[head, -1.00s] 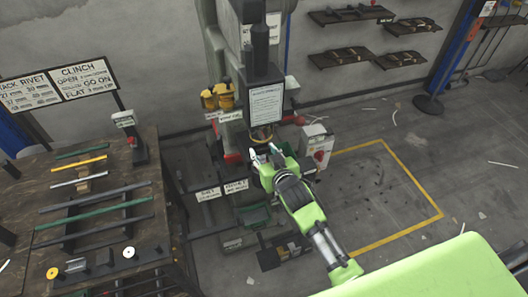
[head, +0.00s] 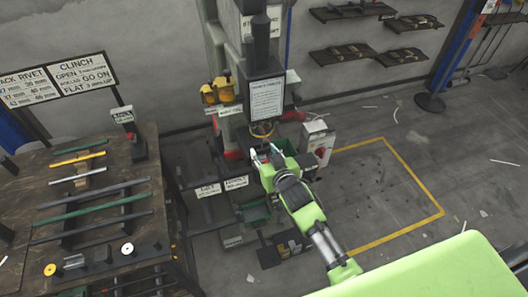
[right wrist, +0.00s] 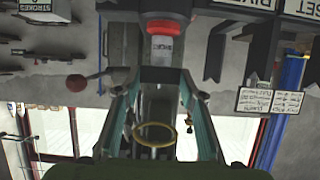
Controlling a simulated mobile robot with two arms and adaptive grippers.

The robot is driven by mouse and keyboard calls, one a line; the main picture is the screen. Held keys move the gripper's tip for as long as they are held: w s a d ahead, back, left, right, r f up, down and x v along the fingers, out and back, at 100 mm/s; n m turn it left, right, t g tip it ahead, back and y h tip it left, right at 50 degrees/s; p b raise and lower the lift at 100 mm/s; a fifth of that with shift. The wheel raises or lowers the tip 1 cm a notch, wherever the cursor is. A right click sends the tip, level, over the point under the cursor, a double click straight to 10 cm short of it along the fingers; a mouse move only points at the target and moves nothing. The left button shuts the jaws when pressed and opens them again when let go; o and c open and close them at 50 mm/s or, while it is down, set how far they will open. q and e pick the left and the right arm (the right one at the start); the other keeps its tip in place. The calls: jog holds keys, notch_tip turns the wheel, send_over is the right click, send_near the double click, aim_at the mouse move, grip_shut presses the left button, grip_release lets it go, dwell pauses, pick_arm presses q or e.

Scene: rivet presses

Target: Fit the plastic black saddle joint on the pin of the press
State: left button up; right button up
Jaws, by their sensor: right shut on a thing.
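My right gripper (head: 265,152) is in front of the press (head: 264,66), just below its head and the brass-coloured ring (head: 262,130). In the right wrist view my right gripper (right wrist: 163,80) has its fingers closed in on a small dark piece (right wrist: 161,75), which looks like the black saddle joint. Its shape is hard to make out, and in the head view the fingers hide it. The ring also shows in the right wrist view (right wrist: 155,134), between the fingers. I cannot pick out the press pin. My left gripper is not in view.
A workbench with coloured bars (head: 85,200) stands at left. Yellow bins (head: 217,92) hang left of the press, and a white box with a red button (head: 318,145) is at its right. The yellow-marked floor (head: 380,195) at right is mostly free.

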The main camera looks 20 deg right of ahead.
jog(key=o, duration=1)
jog(key=v, duration=1.2)
jog(key=shift+r, duration=0.1)
jog(key=s+f+g+b, duration=0.2)
jog(key=s+f, duration=0.3)
jog(key=f, duration=0.8)
jog(key=s+f+n+g+b, duration=0.15)
jog(key=s+f, duration=0.25)
jog(key=f, duration=0.8)
jog(key=s+f+g+b, duration=0.25)
jog(key=s+f, duration=0.25)
jog(key=f, duration=0.8)
jog(key=s+d+f+g+b, duration=0.1)
jog(key=s+f+g, duration=0.1)
jog(key=s+f, duration=0.5)
jog(key=s+d+f+g+b, duration=0.1)
jog(key=s+d+f+g, duration=0.1)
jog(key=s+f, duration=0.5)
jog(key=s+d+f+g+b, duration=0.2)
jog(key=s+f, duration=0.5)
jog(key=s, duration=0.7)
jog(key=shift+s+d+f+n+g, duration=0.1)
jog(key=shift+s+n+g, duration=0.2)
jog(key=shift+s, duration=0.1)
